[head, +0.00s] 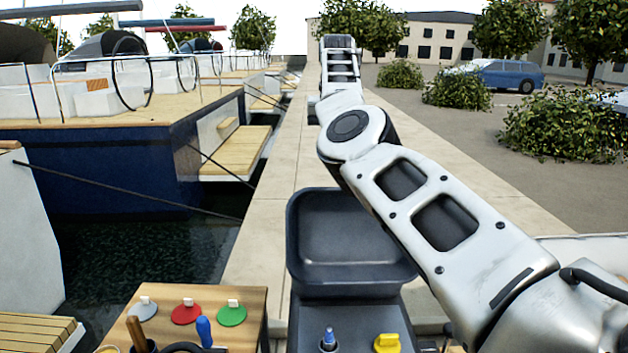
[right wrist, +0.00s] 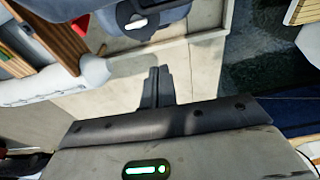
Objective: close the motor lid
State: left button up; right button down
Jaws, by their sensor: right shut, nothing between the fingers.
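The motor lid (head: 350,235) is a dark grey, hollow, tray-like cover. In the head view it stands raised at the lower middle, its hollow inside facing me. Below it is the dark motor top (head: 305,325) with a blue-topped knob (head: 328,340) and a yellow knob (head: 387,343). My right arm reaches from the lower right past the lid's right side to the top middle. Its fingers cannot be made out there. In the right wrist view my right gripper (right wrist: 158,74) has its dark fingers together, with nothing between them, over a pale surface. My left gripper is not in view.
A wooden board (head: 250,300) with grey, red and green discs lies left of the motor. Dark water (head: 130,255) and moored boats (head: 110,160) are farther left. The stone quay (head: 275,200) runs away behind the lid; bushes (head: 560,120) stand at right.

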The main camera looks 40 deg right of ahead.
jog(key=f, duration=0.9)
jog(key=shift+d, duration=0.35)
jog(key=shift+s+a+r+p, duration=0.15)
jog(key=shift+s+a+p, duration=0.05)
jog(key=shift+s+a, duration=0.45)
jog(key=shift+s+a+r+p, duration=0.1)
jog(key=shift+s+a+p, duration=0.1)
jog(key=shift+s+a, duration=0.45)
jog(key=shift+s+d, duration=0.1)
jog(key=shift+d, duration=0.05)
